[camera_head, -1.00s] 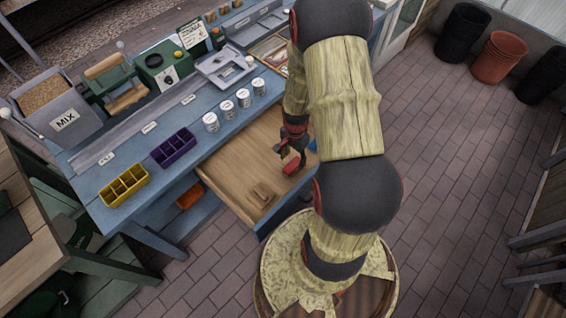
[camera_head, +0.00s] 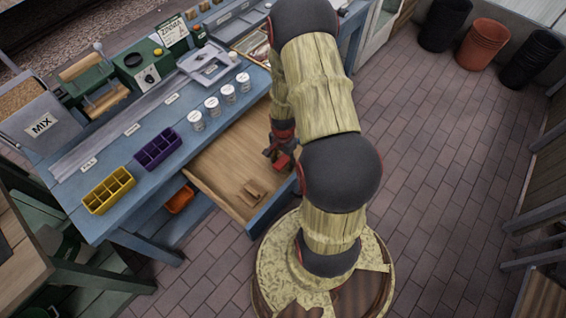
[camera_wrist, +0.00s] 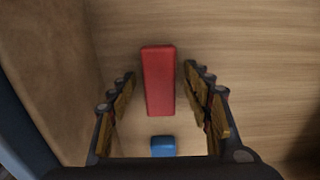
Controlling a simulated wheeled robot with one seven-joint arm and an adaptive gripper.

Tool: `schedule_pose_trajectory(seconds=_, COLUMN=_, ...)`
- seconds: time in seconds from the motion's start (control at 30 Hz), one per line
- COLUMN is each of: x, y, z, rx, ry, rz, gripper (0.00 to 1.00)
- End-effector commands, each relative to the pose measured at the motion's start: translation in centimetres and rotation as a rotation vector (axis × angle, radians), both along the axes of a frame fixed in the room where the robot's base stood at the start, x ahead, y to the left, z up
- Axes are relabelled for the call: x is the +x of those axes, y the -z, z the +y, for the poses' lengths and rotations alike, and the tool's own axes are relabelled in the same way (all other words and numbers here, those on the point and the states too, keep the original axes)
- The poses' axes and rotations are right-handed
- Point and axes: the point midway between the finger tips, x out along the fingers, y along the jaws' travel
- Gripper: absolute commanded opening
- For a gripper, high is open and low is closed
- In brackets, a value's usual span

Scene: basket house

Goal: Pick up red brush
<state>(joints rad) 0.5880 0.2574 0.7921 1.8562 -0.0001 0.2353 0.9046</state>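The red brush (camera_wrist: 158,82) shows in the wrist view as a plain red block on the wooden bottom of the open drawer (camera_head: 225,165). My gripper (camera_wrist: 160,98) is open, with its fingers on either side of the brush and gaps between. In the head view, my gripper (camera_head: 279,156) is low over the drawer's right part. A bit of the red brush (camera_head: 283,161) shows beside it, and the rest is hidden by my gripper.
A small blue thing (camera_wrist: 163,146) lies near the brush. Brown wooden pieces (camera_head: 250,192) lie in the drawer's front corner. The drawer wall (camera_wrist: 45,65) is at the left in the wrist view. White cans (camera_head: 212,107) and a purple tray (camera_head: 158,149) stand on the blue bench above.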

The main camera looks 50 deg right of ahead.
Motion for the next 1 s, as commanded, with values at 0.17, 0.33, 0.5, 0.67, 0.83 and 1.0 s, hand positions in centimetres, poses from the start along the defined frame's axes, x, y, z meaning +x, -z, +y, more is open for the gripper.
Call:
schedule_pose_trajectory(seconds=0.17, x=-0.02, y=-0.01, z=0.02, rx=0.0, ry=0.0, rz=0.0, gripper=0.39)
schedule_pose_trajectory(seconds=0.33, x=-0.03, y=-0.01, z=0.02, rx=0.0, ry=0.0, rz=0.0, gripper=0.29)
schedule_pose_trajectory(seconds=0.5, x=-0.03, y=-0.01, z=0.03, rx=0.0, ry=0.0, rz=0.001, gripper=0.19)
schedule_pose_trajectory(seconds=0.67, x=-0.03, y=0.0, z=0.03, rx=0.0, ry=0.0, rz=0.001, gripper=0.1)
schedule_pose_trajectory(seconds=0.83, x=-0.04, y=-0.01, z=0.03, rx=0.0, ry=0.0, rz=0.001, gripper=0.02)
schedule_pose_trajectory(seconds=1.0, x=-0.03, y=-0.05, z=0.03, rx=0.0, ry=0.0, rz=0.001, gripper=0.02)
